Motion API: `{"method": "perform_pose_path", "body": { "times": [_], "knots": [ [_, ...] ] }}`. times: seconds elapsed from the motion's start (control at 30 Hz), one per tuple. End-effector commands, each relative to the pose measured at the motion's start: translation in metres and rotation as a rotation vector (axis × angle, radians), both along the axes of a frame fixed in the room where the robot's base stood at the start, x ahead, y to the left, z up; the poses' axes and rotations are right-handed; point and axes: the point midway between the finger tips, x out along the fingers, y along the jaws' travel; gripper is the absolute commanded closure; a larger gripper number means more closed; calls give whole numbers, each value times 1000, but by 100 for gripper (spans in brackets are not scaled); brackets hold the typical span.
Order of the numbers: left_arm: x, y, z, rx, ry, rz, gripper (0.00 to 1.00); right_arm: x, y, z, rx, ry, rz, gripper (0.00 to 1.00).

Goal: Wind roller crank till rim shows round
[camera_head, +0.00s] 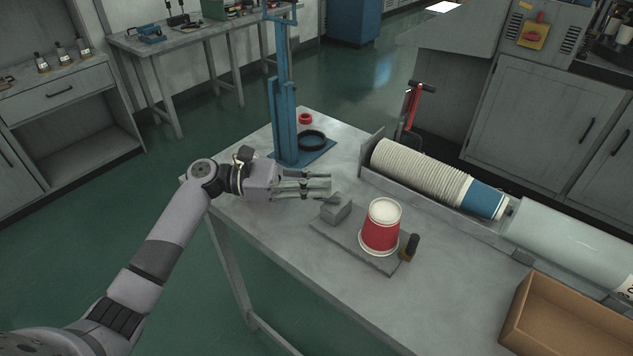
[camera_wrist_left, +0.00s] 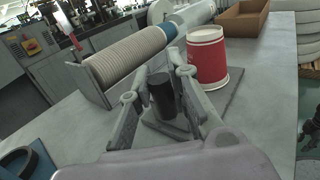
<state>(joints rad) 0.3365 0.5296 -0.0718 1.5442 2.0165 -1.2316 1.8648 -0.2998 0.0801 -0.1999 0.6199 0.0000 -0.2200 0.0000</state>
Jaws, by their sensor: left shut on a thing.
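My left gripper (camera_head: 326,188) reaches in from the left over the table, beside a grey block (camera_head: 336,210) on a flat metal plate (camera_head: 345,243). In the left wrist view its fingers (camera_wrist_left: 160,98) close around a dark upright cylinder (camera_wrist_left: 163,95), which looks like the crank's handle. The fingers hide this handle in the head view. A red paper cup (camera_head: 380,232) with white bands stands on the plate to the right of the block; it also shows in the left wrist view (camera_wrist_left: 207,60). The shape of its rim is too small to judge. My right gripper is out of view.
A black knob (camera_head: 413,246) stands at the plate's right end. A long row of nested cups (camera_head: 425,170) lies in a trough behind. A blue stand (camera_head: 283,105) is at the table's back left, a brown box (camera_head: 570,318) at the right. The front left tabletop is clear.

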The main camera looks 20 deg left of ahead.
Motion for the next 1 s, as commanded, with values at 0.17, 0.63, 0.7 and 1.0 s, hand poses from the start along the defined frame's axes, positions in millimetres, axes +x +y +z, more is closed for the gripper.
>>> {"method": "perform_pose_path", "body": {
  "times": [0.17, 0.63, 0.7, 1.0],
  "knots": [
    [0, 0, 0, 1, 0, 1, 100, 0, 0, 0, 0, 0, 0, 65],
    [0, 0, 0, 0, 0, 1, 62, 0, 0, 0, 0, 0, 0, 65],
    [0, 0, 0, 0, 0, 1, 62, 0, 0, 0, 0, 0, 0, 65],
    [-5, 17, -1, 2, 1, 3, 62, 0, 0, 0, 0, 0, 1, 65]
  ]
}}
